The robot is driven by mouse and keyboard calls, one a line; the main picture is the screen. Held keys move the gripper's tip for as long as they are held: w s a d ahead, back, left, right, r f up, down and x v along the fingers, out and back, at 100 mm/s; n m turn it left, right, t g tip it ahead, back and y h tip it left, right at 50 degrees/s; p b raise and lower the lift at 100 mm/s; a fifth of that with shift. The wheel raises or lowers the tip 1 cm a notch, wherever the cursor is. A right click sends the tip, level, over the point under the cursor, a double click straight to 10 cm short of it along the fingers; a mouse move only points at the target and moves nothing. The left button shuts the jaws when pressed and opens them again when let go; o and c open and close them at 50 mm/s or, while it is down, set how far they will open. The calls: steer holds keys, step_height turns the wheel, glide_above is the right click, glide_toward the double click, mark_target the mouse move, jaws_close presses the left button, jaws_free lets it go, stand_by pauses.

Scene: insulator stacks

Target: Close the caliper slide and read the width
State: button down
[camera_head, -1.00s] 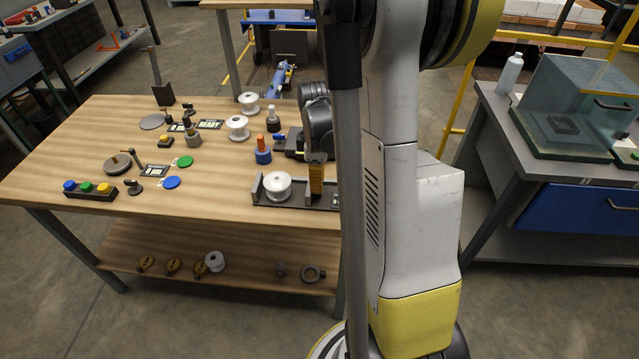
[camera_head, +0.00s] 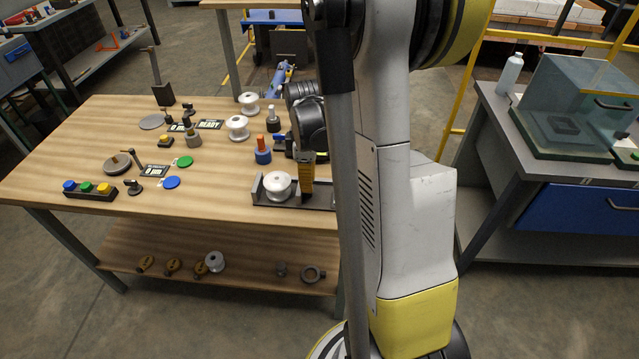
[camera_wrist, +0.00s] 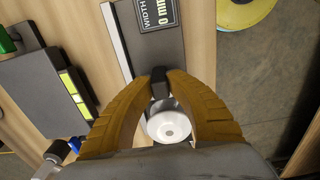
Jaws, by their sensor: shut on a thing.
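The caliper (camera_head: 262,201) is a dark tray-like fixture at the front right of the table, with an upright stop at its left end. A white spool-shaped insulator (camera_head: 277,186) sits on it, between that stop and my gripper (camera_head: 307,188). In the wrist view my yellow fingers (camera_wrist: 160,78) are shut on the black slide handle (camera_wrist: 159,84). The width display (camera_wrist: 158,12) shows "WIDTH" and a 0 reading, cut off at the frame's top edge.
Behind the caliper stand a blue-based post (camera_head: 263,152) and other white insulators (camera_head: 237,128). A button box (camera_head: 90,189) and colored discs (camera_head: 171,182) lie at the left. A dark device (camera_wrist: 48,95) is left of the caliper in the wrist view.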

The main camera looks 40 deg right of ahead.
steer(key=shift+w+a, duration=1.15)
steer(key=shift+w, duration=0.15)
stand_by(0.5)
steer(key=c, duration=1.2)
jaws_free()
steer(key=shift+r, duration=0.1)
step_height(320, 180, up, 7)
steer(key=p, duration=0.5)
